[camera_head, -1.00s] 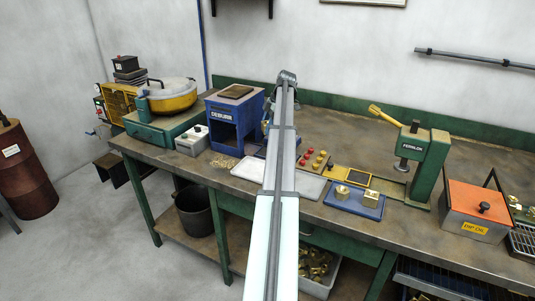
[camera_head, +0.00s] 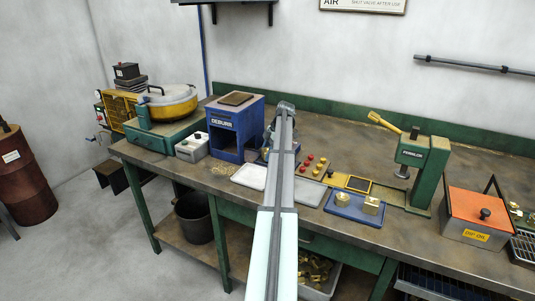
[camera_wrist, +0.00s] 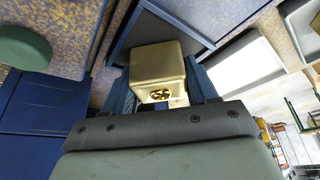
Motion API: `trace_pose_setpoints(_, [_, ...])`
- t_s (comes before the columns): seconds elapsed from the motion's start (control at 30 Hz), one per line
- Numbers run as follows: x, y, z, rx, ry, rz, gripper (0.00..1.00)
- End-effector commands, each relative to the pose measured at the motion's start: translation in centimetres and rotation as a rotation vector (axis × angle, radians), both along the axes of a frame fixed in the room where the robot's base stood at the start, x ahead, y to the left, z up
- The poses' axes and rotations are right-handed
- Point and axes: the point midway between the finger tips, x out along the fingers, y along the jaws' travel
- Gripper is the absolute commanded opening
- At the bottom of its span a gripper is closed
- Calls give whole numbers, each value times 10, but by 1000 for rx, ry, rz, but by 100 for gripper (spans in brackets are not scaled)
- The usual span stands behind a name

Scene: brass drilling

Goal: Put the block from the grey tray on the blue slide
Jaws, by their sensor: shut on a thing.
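My gripper (camera_wrist: 160,92) is shut on a brass block (camera_wrist: 157,68) with a dark round hole in its lower face, in the wrist view. A dark plate with a blue edge (camera_wrist: 125,32) lies behind the block; I cannot tell whether they touch. In the head view my arm hides the gripper and the held block, just right of the blue DEBURR machine (camera_head: 235,126). Two pale grey trays (camera_head: 250,176) (camera_head: 309,191) look empty where they show. I cannot surely pick out the blue slide.
A blue tray (camera_head: 338,209) holds a round brass piece (camera_head: 342,199) and a brass block (camera_head: 371,204). A green press (camera_head: 427,165) stands to its right, then an orange-lidded box (camera_head: 476,212). Red and brass knobs (camera_head: 312,163) sit behind the trays.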

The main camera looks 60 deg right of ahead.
Motion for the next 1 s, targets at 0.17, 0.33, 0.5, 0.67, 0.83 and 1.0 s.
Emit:
trace_pose_setpoints(0.17, [0,0,-1,-2,-2,0,0])
trace_pose_setpoints(0.33, [0,0,-2,-1,-1,1,0])
trace_pose_setpoints(0.5, [0,0,-5,-1,-1,0,64])
trace_pose_setpoints(0.67, [0,0,-5,-1,-1,0,80])
trace_pose_setpoints(0.83, [0,0,-5,-1,-1,0,83])
trace_pose_setpoints(1.0, [0,0,-2,-1,-1,0,83])
